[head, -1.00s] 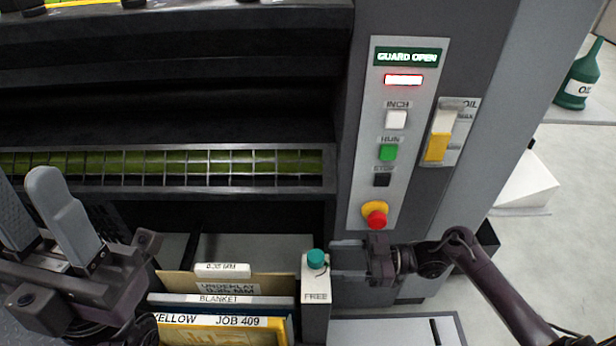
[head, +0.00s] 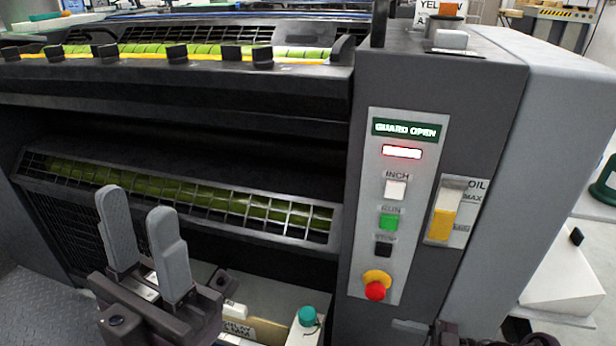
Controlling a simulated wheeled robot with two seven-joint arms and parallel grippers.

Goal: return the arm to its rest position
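My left gripper (head: 148,252) is in the lower left of the head view, in front of the press. Its two grey fingers point up and stand apart with nothing between them. My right gripper is out of frame below; only a dark piece of my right arm shows at the bottom edge. The press's control panel (head: 396,220) carries a lit "GUARD OPEN" sign, white, green and black buttons and a red stop knob (head: 375,290).
A white bottle with a teal cap (head: 307,316) stands at the bottom centre beside labelled sheets, partly cut off. The green roller sits behind a wire guard (head: 180,195). An oil gauge (head: 447,212) is right of the panel. Pale floor lies at the right.

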